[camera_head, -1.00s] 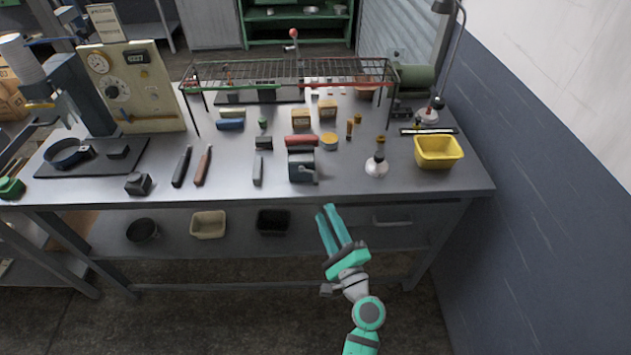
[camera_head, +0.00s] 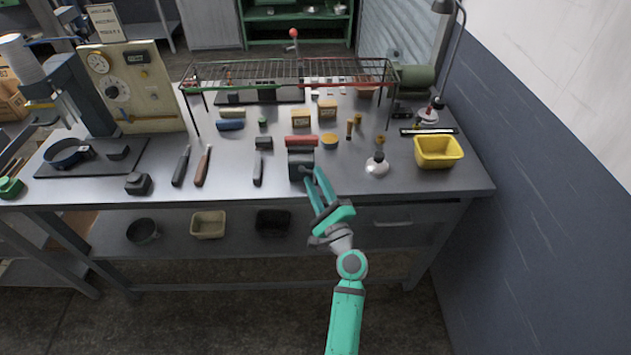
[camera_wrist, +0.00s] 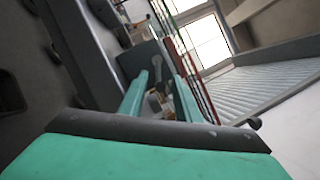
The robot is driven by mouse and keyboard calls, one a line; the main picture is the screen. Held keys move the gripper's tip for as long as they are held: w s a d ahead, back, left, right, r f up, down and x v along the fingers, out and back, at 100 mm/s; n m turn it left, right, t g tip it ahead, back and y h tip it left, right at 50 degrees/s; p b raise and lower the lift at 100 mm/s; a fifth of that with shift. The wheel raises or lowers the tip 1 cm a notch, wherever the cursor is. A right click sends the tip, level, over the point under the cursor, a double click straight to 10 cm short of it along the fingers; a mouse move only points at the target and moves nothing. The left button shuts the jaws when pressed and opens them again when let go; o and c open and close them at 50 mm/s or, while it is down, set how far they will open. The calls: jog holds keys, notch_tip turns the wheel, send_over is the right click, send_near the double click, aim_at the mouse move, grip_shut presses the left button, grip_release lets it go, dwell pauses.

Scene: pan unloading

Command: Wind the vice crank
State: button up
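The vice (camera_head: 300,160) is a dark grey block near the front edge of the workbench, a little right of its middle. Its crank (camera_head: 307,171) is a small grey lever on the front right side, partly hidden by my fingers in the head view. My gripper (camera_head: 314,181) has teal fingers that reach over the bench's front edge to the crank. In the wrist view, the fingers of my gripper (camera_wrist: 158,97) are apart, with the grey crank (camera_wrist: 157,70) showing between and beyond them and the vice (camera_wrist: 138,62) behind. I cannot tell whether they touch the crank.
A white flask-like item (camera_head: 376,165) and a yellow bin (camera_head: 438,152) stand right of the vice. A dark-handled tool (camera_head: 258,168) lies to its left. The bench's front right is clear.

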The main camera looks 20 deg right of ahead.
jog(key=shift+w, duration=0.1)
grip_shut()
jog(key=shift+r+n, duration=0.1)
jog(key=shift+n, duration=0.3)
